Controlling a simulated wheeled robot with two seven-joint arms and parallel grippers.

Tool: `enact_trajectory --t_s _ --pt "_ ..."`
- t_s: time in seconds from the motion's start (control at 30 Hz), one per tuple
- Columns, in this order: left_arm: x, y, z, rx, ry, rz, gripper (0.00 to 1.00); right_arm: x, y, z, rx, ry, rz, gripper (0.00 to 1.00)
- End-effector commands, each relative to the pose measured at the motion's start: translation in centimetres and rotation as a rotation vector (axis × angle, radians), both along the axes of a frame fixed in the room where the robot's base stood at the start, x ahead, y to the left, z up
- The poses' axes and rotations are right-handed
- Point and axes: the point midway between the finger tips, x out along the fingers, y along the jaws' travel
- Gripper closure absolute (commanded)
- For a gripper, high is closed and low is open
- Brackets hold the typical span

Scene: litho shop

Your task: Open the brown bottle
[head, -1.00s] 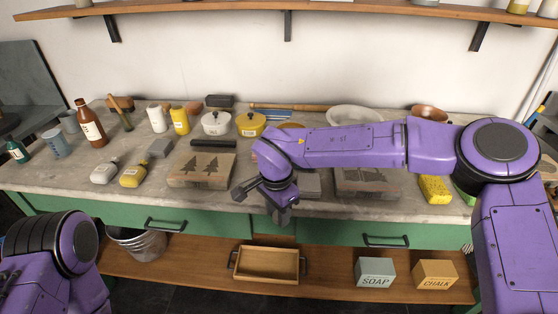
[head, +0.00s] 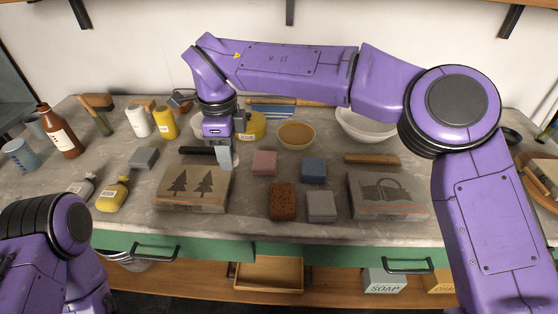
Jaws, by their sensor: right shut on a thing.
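The brown bottle (head: 60,132) stands upright at the left of the bench, with a pale label and a brown cap on its neck. My right gripper (head: 223,158) is far to the right of it, pointing down over the bench behind the stone with the tree picture. It is shut on a short black bar (head: 197,150), whose left part sticks out beside the fingers. The bar's right end is hidden by the gripper. My left arm shows at the lower left, but its gripper is out of view.
A blue-grey cup (head: 19,154) and a white bottle (head: 137,121) stand near the brown bottle. A yellow bottle (head: 113,194) lies in front. The tree stone (head: 193,203) and several small blocks fill the middle. Bare bench shows left of the grey block (head: 143,158).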

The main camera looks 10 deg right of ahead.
Motion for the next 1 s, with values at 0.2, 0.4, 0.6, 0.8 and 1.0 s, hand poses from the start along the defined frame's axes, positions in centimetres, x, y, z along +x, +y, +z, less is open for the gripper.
enact_trajectory --t_s 0.2,0.4,0.6,0.8,1.0 --pt "-0.1 0.0 1.0 0.0 0.002 0.0 0.02 1.7 -5.5 -2.2 0.001 0.003 -0.006 1.0" --pt "-0.1 0.0 1.8 0.0 0.002 0.0 0.02 3.1 -10.0 -5.7 0.0 0.004 -0.002 1.0" --pt "0.0 0.0 2.1 0.0 0.001 0.0 0.02 3.7 -11.6 -8.0 0.0 0.002 0.001 1.0" --pt "0.0 0.0 2.7 0.0 0.001 0.0 0.02 4.2 -13.1 -11.6 -0.001 0.003 0.002 1.0" --pt "0.0 0.0 2.7 0.0 0.001 0.0 0.02 4.2 -13.0 -13.0 0.0 0.0 0.001 1.0"
